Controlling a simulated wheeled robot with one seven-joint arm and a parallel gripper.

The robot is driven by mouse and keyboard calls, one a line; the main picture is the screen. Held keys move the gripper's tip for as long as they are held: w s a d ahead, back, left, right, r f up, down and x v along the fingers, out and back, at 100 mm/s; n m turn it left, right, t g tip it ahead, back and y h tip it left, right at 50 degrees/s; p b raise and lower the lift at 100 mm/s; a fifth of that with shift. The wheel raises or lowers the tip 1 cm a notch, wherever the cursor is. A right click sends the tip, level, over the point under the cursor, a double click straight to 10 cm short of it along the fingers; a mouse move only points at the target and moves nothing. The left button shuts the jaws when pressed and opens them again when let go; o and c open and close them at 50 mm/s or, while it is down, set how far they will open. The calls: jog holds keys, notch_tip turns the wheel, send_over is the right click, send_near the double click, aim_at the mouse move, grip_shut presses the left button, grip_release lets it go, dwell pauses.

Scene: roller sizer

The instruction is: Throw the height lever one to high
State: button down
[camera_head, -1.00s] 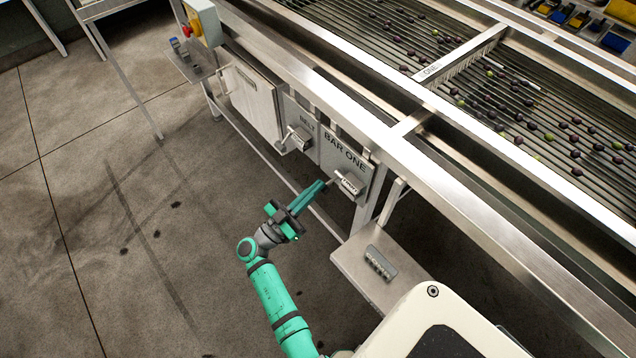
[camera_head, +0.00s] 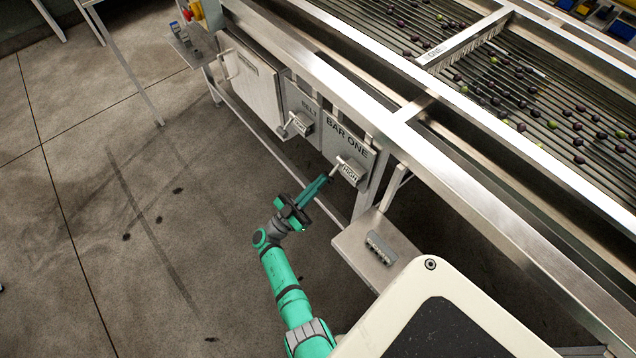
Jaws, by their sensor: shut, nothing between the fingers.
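The BAR ONE panel (camera_head: 348,140) is a grey plate on the side of the sizer frame. Its lever block (camera_head: 350,171) is at the lower part of the panel and its plate reads HIGH. A short pale handle (camera_head: 335,171) sticks out at the block's left side. My gripper (camera_head: 325,179), with green fingers, is shut and empty. Its tips are just below and left of the handle; whether they touch it I cannot tell. The handle's exact tilt is too small to tell.
The BELT panel (camera_head: 307,108) with a similar lever (camera_head: 299,123) is to the left. A metal shelf (camera_head: 350,243) with a small grey block (camera_head: 381,248) is below right. The sizer's rail (camera_head: 440,165) runs above. Open floor (camera_head: 130,260) lies left of my arm.

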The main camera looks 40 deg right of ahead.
jog(key=shift+s+d+f+t, duration=0.1)
jog(key=shift+d+f+t, duration=0.05)
jog(key=shift+f, duration=0.35)
jog(key=shift+s+d+f+t, duration=0.1)
jog(key=shift+f+t, duration=0.05)
jog(key=shift+f, duration=0.3)
jog(key=shift+s+d+f, duration=0.1)
jog(key=shift+s, duration=0.05)
jog(key=shift+a+r, duration=1.85)
jog(key=shift+a, duration=0.1)
jog(key=w+a+f, duration=0.1)
jog(key=a+f, duration=0.2)
jog(key=f, duration=0.5)
jog(key=shift+w+a+f, duration=0.15)
jog(key=shift+w+a, duration=0.05)
jog(key=shift+a, duration=0.1)
jog(key=shift+g, duration=0.5)
